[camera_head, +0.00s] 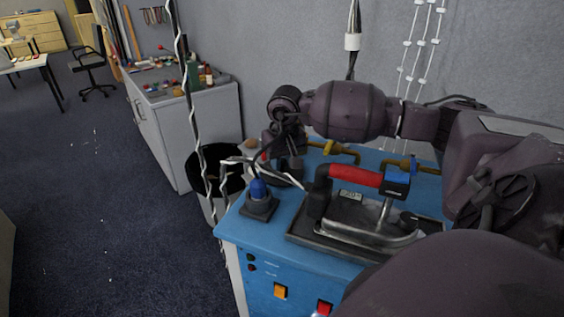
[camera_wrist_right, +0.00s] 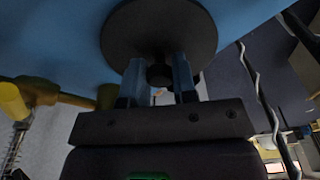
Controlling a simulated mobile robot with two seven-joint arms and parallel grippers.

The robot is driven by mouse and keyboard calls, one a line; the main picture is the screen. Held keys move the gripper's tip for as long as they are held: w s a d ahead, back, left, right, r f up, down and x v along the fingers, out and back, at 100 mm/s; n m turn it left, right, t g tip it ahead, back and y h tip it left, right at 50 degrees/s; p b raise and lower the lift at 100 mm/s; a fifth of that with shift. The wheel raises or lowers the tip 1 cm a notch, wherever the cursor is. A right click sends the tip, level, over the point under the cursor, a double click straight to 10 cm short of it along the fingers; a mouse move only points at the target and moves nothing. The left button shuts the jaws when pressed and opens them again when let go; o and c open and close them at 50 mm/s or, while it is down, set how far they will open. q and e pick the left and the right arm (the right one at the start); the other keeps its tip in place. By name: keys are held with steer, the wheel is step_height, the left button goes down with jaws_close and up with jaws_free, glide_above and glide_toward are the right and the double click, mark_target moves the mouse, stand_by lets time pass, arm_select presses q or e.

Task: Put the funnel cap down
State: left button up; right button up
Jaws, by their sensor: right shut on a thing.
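My right gripper (camera_head: 283,168) is over the back left part of the blue steam station (camera_head: 240,230). In the right wrist view, its two fingers (camera_wrist_right: 158,82) are shut on the small knob of a dark round disc, the funnel cap (camera_wrist_right: 150,28). The cap is close to the blue top, but I cannot tell whether it touches it. In the head view the cap is hard to make out among the dark gripper parts. A dark funnel-like fitting with a blue top (camera_head: 259,190) stands at the station's front left corner. My left gripper is not in view.
An iron with a red handle (camera_head: 354,175) rests on a dark pad, right of the gripper. Brass pipes (camera_head: 340,152) run behind it. A dark bin (camera_head: 215,165) stands left of the station. A white cabinet (camera_head: 165,140) with bottles stands farther back. A strip of blue top is bare.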

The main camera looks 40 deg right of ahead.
mark_target(285, 173)
steer(key=shift+f, duration=0.35)
steer(key=shift+f, duration=0.15)
steer(key=o, duration=0.9)
steer(key=shift+r, duration=0.35)
step_height(285, 173, up, 12)
steer(key=s+b, duration=0.1)
steer(key=shift+s+a+f+b, duration=0.2)
steer(key=shift+b, duration=0.15)
